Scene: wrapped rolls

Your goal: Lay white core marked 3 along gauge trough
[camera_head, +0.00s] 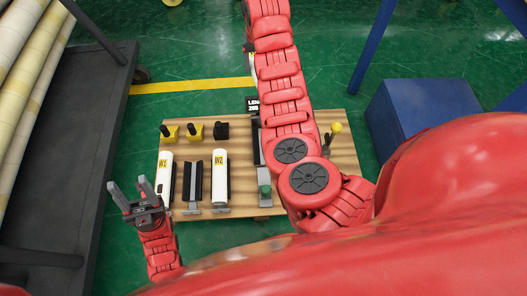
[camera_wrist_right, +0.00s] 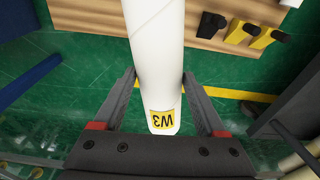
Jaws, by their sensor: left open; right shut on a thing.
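The white core marked W3 (camera_wrist_right: 158,60) runs between the fingers of my right gripper (camera_wrist_right: 158,92), which is shut on it near its labelled end. In the head view my right arm hides most of that gripper and core. The gauge trough (camera_head: 257,145) seems to be the dark channel beside the "LEN" sign (camera_head: 252,104), with a green piece (camera_head: 264,186) at its near end; my right arm partly covers it. My left gripper (camera_head: 129,185) is open and empty, left of the wooden board.
White cores W1 (camera_head: 164,180) and W2 (camera_head: 220,178) lie on the board (camera_head: 232,137), with an empty dark cradle (camera_head: 193,182) between them. Yellow and black blocks (camera_head: 193,131) stand behind. A grey cart (camera_head: 70,130) with long rolls is left; a blue box (camera_head: 405,115) is right.

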